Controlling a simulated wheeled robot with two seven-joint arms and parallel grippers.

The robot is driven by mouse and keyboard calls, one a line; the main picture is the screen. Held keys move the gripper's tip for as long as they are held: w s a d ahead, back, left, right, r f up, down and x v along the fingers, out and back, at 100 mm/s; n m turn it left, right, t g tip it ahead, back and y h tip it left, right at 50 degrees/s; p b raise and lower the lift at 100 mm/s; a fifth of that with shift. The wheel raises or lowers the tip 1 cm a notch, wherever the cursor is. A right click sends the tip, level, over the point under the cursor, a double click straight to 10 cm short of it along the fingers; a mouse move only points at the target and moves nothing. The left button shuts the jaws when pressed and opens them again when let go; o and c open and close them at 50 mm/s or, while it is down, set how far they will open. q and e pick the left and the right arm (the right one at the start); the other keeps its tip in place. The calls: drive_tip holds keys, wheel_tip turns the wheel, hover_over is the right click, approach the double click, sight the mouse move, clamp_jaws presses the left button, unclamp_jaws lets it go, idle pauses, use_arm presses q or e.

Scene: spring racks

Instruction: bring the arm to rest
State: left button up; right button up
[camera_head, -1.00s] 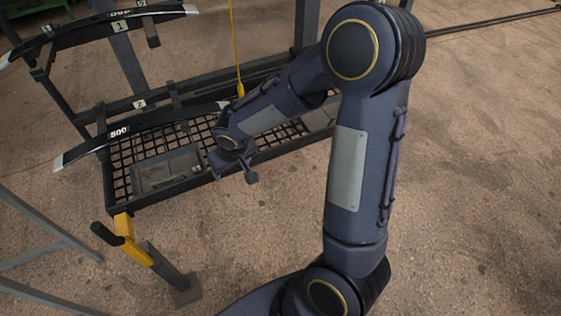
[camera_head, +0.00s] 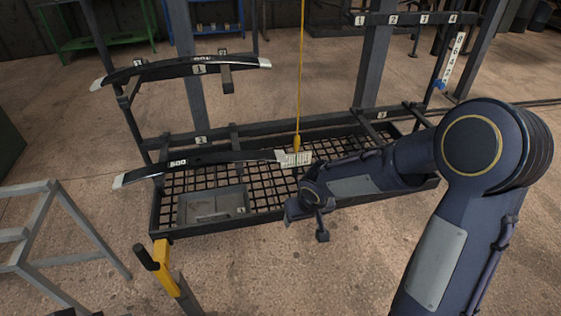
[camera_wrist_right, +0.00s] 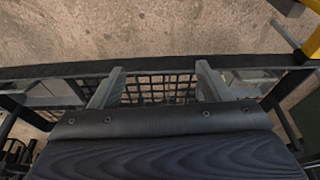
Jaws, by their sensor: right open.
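My right arm (camera_head: 437,270) comes in from the lower right in the head view and bends at the elbow toward the rack. Its gripper (camera_head: 306,220) is in front of the rack's front edge, near the middle. In the right wrist view the two fingers of the gripper (camera_wrist_right: 160,85) stand wide apart with nothing between them. Behind them are the rack's front rail and mesh. My left gripper is not in view.
The spring rack has a mesh shelf (camera_head: 262,184) with a grey tray (camera_head: 213,205). Two dark leaf springs (camera_head: 222,157) (camera_head: 178,69) lie on its bars. A yellow cord (camera_head: 300,70) hangs at the middle. A yellow post (camera_head: 161,262) stands front left. The floor right of the rack is bare.

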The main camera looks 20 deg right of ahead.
drive_tip(key=s+d+r+m+y, duration=0.15)
drive_tip(key=s+d+r, duration=0.25)
drive_tip(key=s+r, duration=0.5)
drive_tip(key=s+a+r+t+y, duration=0.1)
drive_tip(key=s+r, duration=0.1)
drive_tip(key=s, duration=0.4)
drive_tip(key=s+a+r+t+y, duration=0.1)
drive_tip(key=s+a+r, duration=0.1)
drive_tip(key=s, duration=0.4)
drive_tip(key=shift+s+a, duration=0.2)
drive_tip(key=shift+a, duration=0.1)
